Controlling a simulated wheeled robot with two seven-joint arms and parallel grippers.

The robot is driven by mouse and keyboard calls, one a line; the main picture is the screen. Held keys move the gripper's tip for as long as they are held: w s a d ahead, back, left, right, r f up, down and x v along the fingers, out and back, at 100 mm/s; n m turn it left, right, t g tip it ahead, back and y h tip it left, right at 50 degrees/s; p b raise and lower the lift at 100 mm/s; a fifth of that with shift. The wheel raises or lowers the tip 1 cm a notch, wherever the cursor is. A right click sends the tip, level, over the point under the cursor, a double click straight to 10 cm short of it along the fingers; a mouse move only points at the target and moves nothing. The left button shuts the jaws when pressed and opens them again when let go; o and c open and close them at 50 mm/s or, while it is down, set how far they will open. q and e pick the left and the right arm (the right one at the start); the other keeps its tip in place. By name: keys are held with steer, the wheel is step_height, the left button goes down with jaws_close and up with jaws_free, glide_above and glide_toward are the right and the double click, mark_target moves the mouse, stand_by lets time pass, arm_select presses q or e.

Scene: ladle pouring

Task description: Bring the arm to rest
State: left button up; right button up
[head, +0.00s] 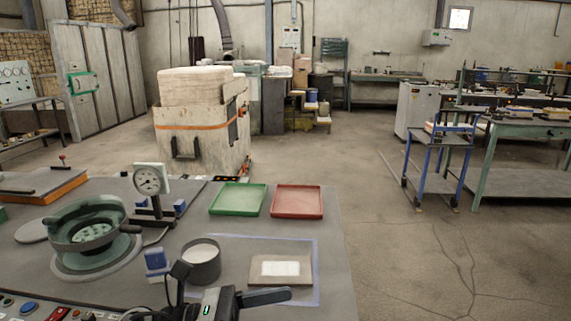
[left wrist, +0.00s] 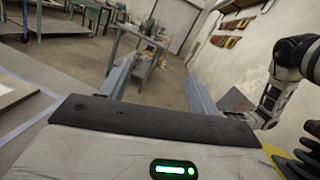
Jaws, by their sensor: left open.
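My left gripper (head: 222,284) is low in the head view, at the front edge of the grey worktable (head: 335,225). In the left wrist view its two grey fingers (left wrist: 160,85) stand wide apart with nothing between them. A dark grey round cup (head: 203,272) with pale contents stands on the table just beyond the gripper; I cannot tell whether they touch. A flat mould (head: 262,282) with a white middle lies to the right of the cup, inside a blue outlined area. My right gripper does not show in either view.
A round furnace pot (head: 65,235) and a dial gauge (head: 149,180) stand on the left of the table. A green tray (head: 238,200) and a red tray (head: 297,202) lie at its back. Buttons (head: 28,308) line the front left. Open floor lies to the right.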

arm_select(q)
steer(key=w+a+f+n+t+y, duration=0.1)
steer(key=a+f+n+t+y, duration=0.3)
steer(key=n, duration=0.6)
steer(key=a+f+n+t+y, duration=0.1)
steer(key=f+n+t+y, duration=0.15)
steer(key=n+t, duration=0.6)
steer(key=w+a+f+n+t+y, duration=0.1)
steer(key=a+f+n+t+y, duration=0.15)
steer(key=n, duration=1.05)
steer(key=s+a+f+n+g+y, duration=0.2)
steer(key=s+f+n+g+y, duration=0.1)
steer(key=s+f+n, duration=0.3)
steer(key=s+a+f+n+g+y, duration=0.3)
steer(key=s+f+n, duration=0.3)
steer(key=f+n, duration=0.3)
steer(key=shift+s+f+n+g+y, duration=0.3)
steer(key=shift+n+g+y, duration=0.2)
steer(key=shift+n+y, duration=0.15)
steer(key=shift+a, duration=0.15)
